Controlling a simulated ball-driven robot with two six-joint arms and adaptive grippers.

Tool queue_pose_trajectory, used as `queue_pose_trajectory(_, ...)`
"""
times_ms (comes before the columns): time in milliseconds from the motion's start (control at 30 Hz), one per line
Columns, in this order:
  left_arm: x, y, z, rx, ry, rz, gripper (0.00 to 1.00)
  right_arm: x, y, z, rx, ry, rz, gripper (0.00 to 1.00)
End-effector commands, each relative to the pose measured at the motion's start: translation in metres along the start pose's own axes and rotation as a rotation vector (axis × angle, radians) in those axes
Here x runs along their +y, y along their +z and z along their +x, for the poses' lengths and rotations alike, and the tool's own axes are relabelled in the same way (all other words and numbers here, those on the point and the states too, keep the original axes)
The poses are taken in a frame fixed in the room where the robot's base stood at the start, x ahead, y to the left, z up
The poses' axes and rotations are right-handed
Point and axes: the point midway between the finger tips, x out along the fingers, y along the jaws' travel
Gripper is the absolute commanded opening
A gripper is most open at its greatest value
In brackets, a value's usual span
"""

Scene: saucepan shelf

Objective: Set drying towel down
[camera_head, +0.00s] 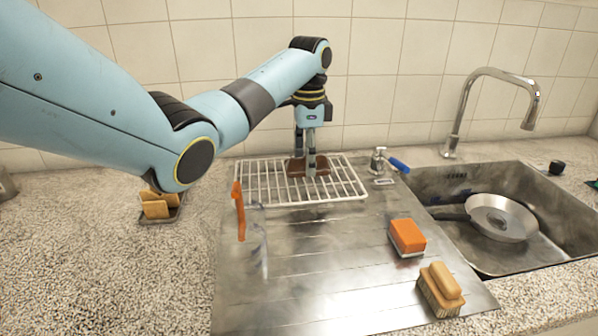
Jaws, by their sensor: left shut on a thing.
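A small flat brown piece, which looks like the folded drying towel (322,168), is at the white wire rack (270,183) on the back of the metal drainboard. My left gripper (306,160) points straight down over the rack and is shut on the towel. The fingers hide part of the towel. The towel is at the height of the rack's wires, but I cannot tell whether it rests fully on them. My right gripper is not in view.
A clear jug with an orange handle (239,210) stands left on the drainboard. An orange sponge (407,237) and a wooden brush (441,288) lie at right. A sink (550,215) holds a metal pan (500,217). A tap (463,110) rises behind. The drainboard's middle is free.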

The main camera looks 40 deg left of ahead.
Motion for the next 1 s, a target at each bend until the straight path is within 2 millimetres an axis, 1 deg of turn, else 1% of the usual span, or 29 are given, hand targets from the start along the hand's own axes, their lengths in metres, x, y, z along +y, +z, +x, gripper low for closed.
queue_pose_trajectory(33, 0.002, 0.009, 0.004, -0.001, -0.001, 0.0, 0.29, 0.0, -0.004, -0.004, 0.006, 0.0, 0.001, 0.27)
queue_pose_trajectory(133, 0.004, 0.017, 0.01, 0.002, -0.001, 0.001, 0.29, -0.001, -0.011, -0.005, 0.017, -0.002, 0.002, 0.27)
queue_pose_trajectory(233, 0.006, 0.02, 0.017, 0.002, 0.002, 0.001, 0.29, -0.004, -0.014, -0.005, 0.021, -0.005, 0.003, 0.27)
queue_pose_trajectory(400, 0.006, 0.02, 0.044, 0.0, 0.002, -0.001, 0.29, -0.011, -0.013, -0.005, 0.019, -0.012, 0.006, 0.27)
queue_pose_trajectory(500, 0.005, 0.02, 0.052, 0.001, 0.0, 0.0, 0.29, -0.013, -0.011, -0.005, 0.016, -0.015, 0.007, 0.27)
queue_pose_trajectory(867, 0.005, 0.02, 0.056, 0.002, 0.0, 0.0, 0.29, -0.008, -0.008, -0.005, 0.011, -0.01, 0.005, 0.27)
queue_pose_trajectory(900, 0.005, 0.019, 0.055, 0.002, 0.0, 0.001, 0.7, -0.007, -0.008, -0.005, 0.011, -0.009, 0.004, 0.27)
queue_pose_trajectory(1000, 0.005, 0.02, 0.055, 0.002, 0.0, 0.001, 0.83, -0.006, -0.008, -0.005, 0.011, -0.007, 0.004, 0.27)
